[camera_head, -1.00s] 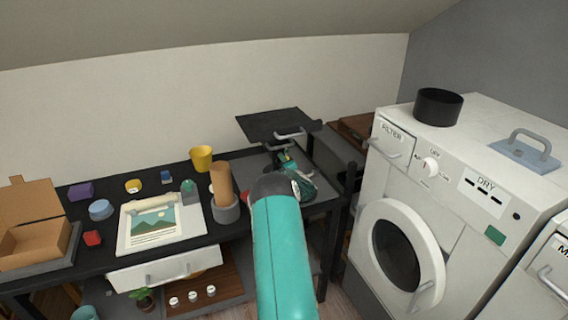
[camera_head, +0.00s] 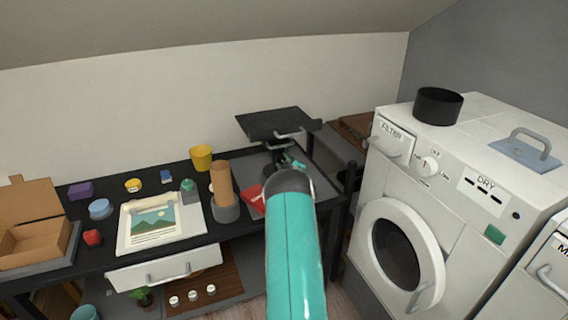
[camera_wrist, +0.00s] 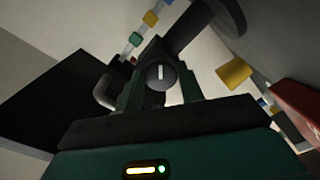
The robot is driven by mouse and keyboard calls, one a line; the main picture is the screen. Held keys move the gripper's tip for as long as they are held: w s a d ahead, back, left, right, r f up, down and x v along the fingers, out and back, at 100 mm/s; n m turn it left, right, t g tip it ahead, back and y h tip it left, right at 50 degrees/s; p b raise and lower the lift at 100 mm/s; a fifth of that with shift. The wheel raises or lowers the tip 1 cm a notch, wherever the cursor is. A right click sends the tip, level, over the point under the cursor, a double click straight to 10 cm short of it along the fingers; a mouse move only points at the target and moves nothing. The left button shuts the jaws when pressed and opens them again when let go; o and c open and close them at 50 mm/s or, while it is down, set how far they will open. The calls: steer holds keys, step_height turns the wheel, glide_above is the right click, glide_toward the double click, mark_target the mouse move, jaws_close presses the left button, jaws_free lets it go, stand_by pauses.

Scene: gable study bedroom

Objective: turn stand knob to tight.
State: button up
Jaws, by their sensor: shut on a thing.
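The stand (camera_head: 272,122) has a flat black top plate with a grey handle and stands at the right end of the dark desk. Its round grey knob (camera_wrist: 160,76) shows in the wrist view, with a white line pointing nearly straight up the picture. My gripper (camera_wrist: 161,82) has its two dark green fingers on either side of the knob and is shut on it. In the head view, my gripper (camera_head: 291,164) is under the plate, mostly hidden behind my teal arm, and the knob cannot be seen there. The stand's plate also shows dark in the wrist view (camera_wrist: 55,85).
A red item (camera_head: 252,196) lies just left of my arm. A brown cylinder (camera_head: 221,184) in a grey holder, a picture sheet (camera_head: 153,224) and a yellow cup (camera_head: 201,157) are further left. A white dryer (camera_head: 463,180) stands close on the right.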

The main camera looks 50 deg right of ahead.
steer(key=shift+m, duration=2.3)
steer(key=o, duration=1)
steer(key=shift+a+f, duration=0.1)
steer(key=v, duration=1.3)
steer(key=shift+s+a, duration=0.15)
steer(key=shift+s, duration=0.15)
